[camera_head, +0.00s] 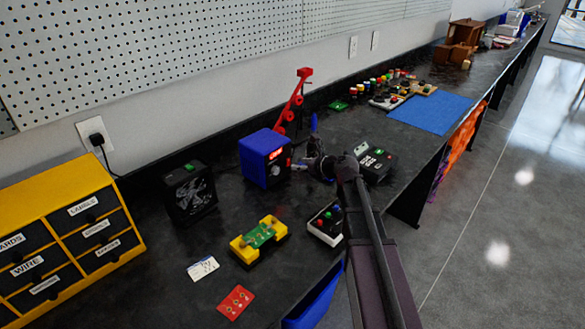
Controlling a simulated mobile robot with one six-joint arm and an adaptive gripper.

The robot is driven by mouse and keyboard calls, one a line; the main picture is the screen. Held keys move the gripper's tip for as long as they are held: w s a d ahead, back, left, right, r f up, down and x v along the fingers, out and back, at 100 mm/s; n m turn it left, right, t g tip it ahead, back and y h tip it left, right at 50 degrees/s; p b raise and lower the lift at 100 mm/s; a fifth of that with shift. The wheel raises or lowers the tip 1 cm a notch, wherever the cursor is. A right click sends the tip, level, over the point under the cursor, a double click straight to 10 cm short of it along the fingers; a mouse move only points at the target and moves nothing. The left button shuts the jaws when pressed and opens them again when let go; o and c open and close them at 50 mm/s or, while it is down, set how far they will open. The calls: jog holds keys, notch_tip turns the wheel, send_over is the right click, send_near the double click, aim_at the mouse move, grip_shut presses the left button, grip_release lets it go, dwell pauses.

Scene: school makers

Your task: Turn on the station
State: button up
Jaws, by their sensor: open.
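The station appears to be the blue box (262,160) standing on the black bench. Its dark front panel faces right and carries a small red lit display, too small to read. My gripper (303,166) is just to the right of that panel, pointing at it, with its jaws open. I cannot tell whether the fingertips touch the panel. The panel's lower controls are small and partly hard to make out beside the gripper.
A black fan box (188,192) stands left of the station. A red articulated stand (292,105) rises behind it. A yellow holder with a green board (258,240) and a button box (326,222) lie in front. A black keypad device (374,163) sits right of my gripper. Yellow drawers (65,240) stand at left.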

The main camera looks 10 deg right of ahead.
aim_at(289, 163)
jog(key=shift+b+x, duration=0.6)
jog(key=shift+x, duration=1.5)
grip_shut()
